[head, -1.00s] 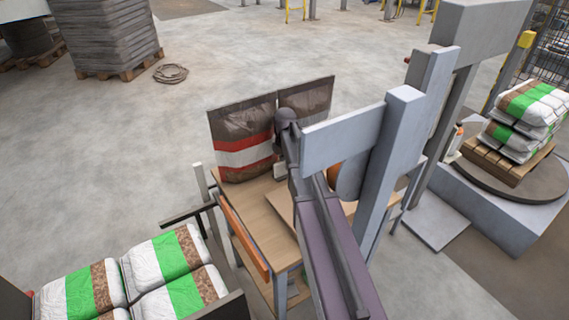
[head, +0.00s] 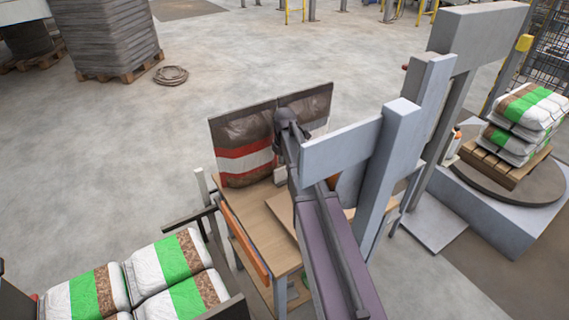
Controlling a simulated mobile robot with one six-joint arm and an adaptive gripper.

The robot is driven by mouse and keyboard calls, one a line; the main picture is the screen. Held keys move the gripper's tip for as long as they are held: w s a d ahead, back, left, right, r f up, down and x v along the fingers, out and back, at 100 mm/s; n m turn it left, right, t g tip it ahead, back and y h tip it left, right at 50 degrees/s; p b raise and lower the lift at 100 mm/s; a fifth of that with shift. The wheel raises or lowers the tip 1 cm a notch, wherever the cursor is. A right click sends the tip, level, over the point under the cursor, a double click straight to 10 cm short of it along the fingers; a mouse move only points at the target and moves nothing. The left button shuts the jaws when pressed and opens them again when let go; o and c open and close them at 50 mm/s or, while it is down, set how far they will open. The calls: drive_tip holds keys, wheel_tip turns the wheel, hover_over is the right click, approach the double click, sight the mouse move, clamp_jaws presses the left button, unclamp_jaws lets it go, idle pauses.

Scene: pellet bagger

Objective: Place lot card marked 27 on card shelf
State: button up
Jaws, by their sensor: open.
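My arm reaches away from the bottom centre over a wooden table (head: 262,215). My gripper (head: 279,146) is the dark end of the arm, in front of the brown bags; it is small and partly hidden, and I make out nothing held in it. A small pale block (head: 280,175) is just below it, by the table's back edge; I cannot tell what it is. I cannot make out a lot card, a number 27 or the card shelf; my arm and the grey frame hide part of the table.
A brown bag with red and white bands (head: 245,150) stands at the table's back. A grey frame (head: 390,165) rises close to my arm's right. An orange bar (head: 243,242) edges the table's left. Filled sacks (head: 160,262) lie lower left; stacked sacks (head: 525,110) stand right.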

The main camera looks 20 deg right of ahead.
sight(284, 167)
drive_tip(key=shift+r+p, duration=2.15)
drive_tip(key=shift+r, duration=0.35)
drive_tip(key=shift+a, duration=0.1)
drive_tip(key=s+a+m, duration=0.6)
drive_tip(key=s+m, duration=0.4)
drive_tip(key=s+a+m, duration=0.7)
drive_tip(key=s+m, duration=0.3)
drive_tip(key=s, duration=0.1)
drive_tip(key=shift+a, duration=0.15)
drive_tip(key=shift+w, duration=0.1)
